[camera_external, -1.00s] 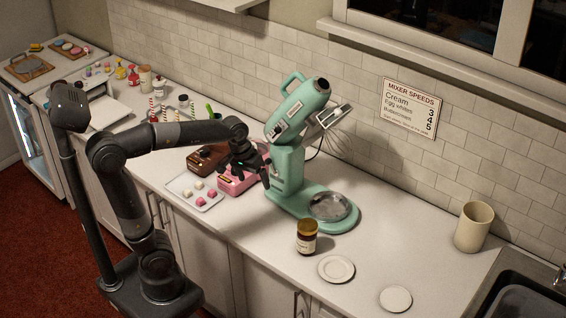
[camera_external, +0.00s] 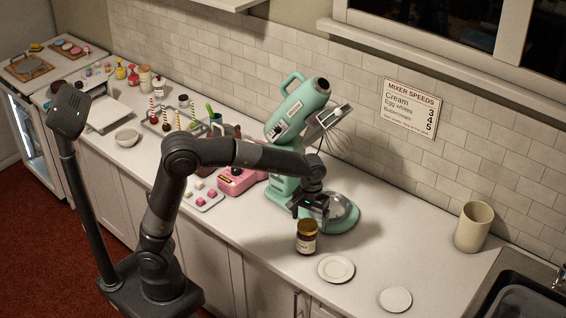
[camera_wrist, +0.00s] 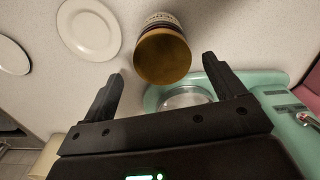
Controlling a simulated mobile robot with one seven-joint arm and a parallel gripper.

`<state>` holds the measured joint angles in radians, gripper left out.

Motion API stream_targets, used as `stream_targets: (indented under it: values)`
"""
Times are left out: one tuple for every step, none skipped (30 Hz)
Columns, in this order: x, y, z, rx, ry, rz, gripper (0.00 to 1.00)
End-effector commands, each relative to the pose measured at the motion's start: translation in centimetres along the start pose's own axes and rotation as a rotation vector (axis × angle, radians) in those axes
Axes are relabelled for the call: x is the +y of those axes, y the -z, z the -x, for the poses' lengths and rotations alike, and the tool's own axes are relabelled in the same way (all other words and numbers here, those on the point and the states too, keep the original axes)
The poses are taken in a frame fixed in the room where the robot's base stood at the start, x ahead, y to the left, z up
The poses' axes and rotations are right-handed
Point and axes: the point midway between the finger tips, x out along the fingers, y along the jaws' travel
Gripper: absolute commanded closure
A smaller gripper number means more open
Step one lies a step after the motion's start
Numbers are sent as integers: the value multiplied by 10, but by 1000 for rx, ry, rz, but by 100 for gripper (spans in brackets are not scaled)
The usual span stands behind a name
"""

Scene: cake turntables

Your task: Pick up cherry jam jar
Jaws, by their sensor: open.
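The jam jar (camera_external: 306,238) is dark with a gold lid and a pale label, and stands upright on the counter in front of the mixer. I cannot read its label. In the wrist view the jar (camera_wrist: 162,54) shows its gold lid, ahead of and between the fingertips. My gripper (camera_external: 310,207) is above the jar and a little toward the mixer bowl. In the wrist view my gripper (camera_wrist: 162,78) is open and empty, with a black finger on each side.
The mint mixer (camera_external: 287,165) and its metal bowl (camera_external: 343,212) stand close behind the jar. Two white plates, a nearer one (camera_external: 336,268) and another (camera_external: 396,298), lie to the right. A cream canister (camera_external: 473,227) stands near the sink. The counter between is clear.

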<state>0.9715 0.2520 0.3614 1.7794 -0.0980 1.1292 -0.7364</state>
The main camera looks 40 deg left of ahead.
Motion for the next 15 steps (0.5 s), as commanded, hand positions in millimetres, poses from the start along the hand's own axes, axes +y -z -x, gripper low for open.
stream_targets:
  values:
    - [0,0,-6,-1,2,0,12]
    - [0,0,-9,0,1,0,12]
    - [0,0,-11,1,1,0,12]
    - [-1,0,-13,1,0,0,12]
    - [-1,0,-14,1,0,0,12]
    - [-1,-1,-18,1,1,-1,12]
    - [-2,-1,-21,0,2,-1,12]
    - [-2,-2,-25,-1,2,-2,12]
    - [-3,-3,-31,0,2,-2,12]
    - [-3,-3,-37,-2,3,-1,12]
    - [-4,-4,-42,-1,3,-1,12]
    - [-4,-4,-47,0,2,-1,12]
    - [-4,-4,-52,-1,2,-1,12]
    - [-4,-4,-55,0,2,-1,12]
    - [-4,-4,-59,0,1,-1,12]
